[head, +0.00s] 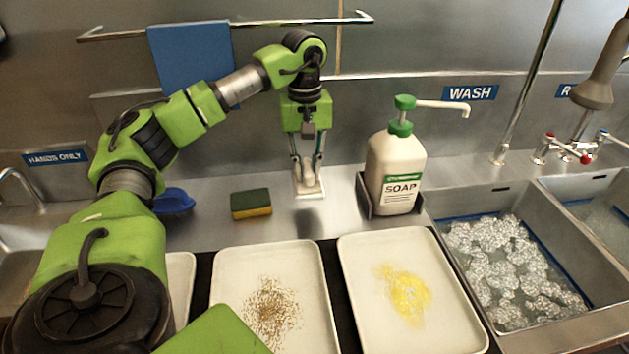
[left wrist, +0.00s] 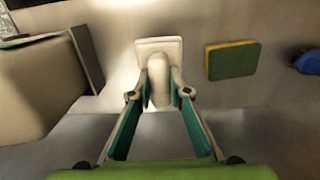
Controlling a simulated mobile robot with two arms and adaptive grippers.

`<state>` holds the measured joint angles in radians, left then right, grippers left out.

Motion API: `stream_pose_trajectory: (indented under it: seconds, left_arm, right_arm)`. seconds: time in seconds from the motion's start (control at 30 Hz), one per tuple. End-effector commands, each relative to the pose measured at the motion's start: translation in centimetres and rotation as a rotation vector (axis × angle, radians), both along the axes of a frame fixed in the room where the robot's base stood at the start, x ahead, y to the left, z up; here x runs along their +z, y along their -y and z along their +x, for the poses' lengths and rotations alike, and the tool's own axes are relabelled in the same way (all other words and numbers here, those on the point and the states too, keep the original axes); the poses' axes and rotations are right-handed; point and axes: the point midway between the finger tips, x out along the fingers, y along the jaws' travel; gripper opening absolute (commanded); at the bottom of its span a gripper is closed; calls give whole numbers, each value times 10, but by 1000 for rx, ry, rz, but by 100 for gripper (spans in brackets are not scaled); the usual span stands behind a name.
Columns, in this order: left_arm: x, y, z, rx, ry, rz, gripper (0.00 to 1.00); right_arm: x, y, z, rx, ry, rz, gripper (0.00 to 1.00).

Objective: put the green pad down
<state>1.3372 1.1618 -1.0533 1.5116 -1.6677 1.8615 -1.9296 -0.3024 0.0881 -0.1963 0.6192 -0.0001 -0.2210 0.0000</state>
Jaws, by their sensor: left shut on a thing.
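My left gripper (head: 307,178) points down over the steel counter, between the sponge and the soap bottle. It is shut on a cream-white block with a rounded handle and a flat rectangular base (left wrist: 158,46). The fingers sit on both sides of the handle in the left wrist view (left wrist: 160,92). The block's underside is hidden, so I cannot tell if a green pad is there, or whether the base touches the counter. A sponge with a green top and yellow side (head: 251,204) lies on the counter to the left; it also shows in the left wrist view (left wrist: 233,60). My right gripper is out of view.
The soap bottle (head: 394,165) stands close on the right in a grey holder. A blue brush (head: 174,201) lies left of the sponge. A tray with brown crumbs (head: 232,268) and one with yellow mess (head: 440,270) lie in front. A foamy sink (head: 470,207) is right.

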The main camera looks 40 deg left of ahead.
Motion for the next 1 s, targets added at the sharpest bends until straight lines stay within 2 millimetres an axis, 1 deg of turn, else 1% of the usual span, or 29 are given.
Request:
stream_pose_trajectory:
  seconds: [0.1,0.2,0.3,0.4,0.5,0.6,0.8,0.9,0.93,0.97,1.0]
  left_arm:
    - [-11,2,10,0,0,-1,0]
    - [-16,2,14,0,1,-1,0]
    - [-26,3,22,-2,-1,-1,0]
    - [-41,2,20,-1,-4,1,0]
    - [-52,2,21,0,0,0,0]
    - [-56,2,21,0,1,-1,0]
    - [-56,2,21,0,2,0,0]
    - [-60,3,21,0,1,-1,0]
    - [-59,2,21,0,1,0,23]
    - [-59,2,21,0,1,0,30]
    - [-59,2,21,0,1,0,34]
  right_arm:
    - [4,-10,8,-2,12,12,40]
    - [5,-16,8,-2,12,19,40]
    - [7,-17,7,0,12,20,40]
    - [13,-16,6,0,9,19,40]
    - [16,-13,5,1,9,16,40]
    - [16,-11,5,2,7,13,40]
    - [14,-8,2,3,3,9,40]
    - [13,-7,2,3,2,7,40]
    - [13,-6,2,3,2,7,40]
    - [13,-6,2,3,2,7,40]
    - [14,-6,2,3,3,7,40]
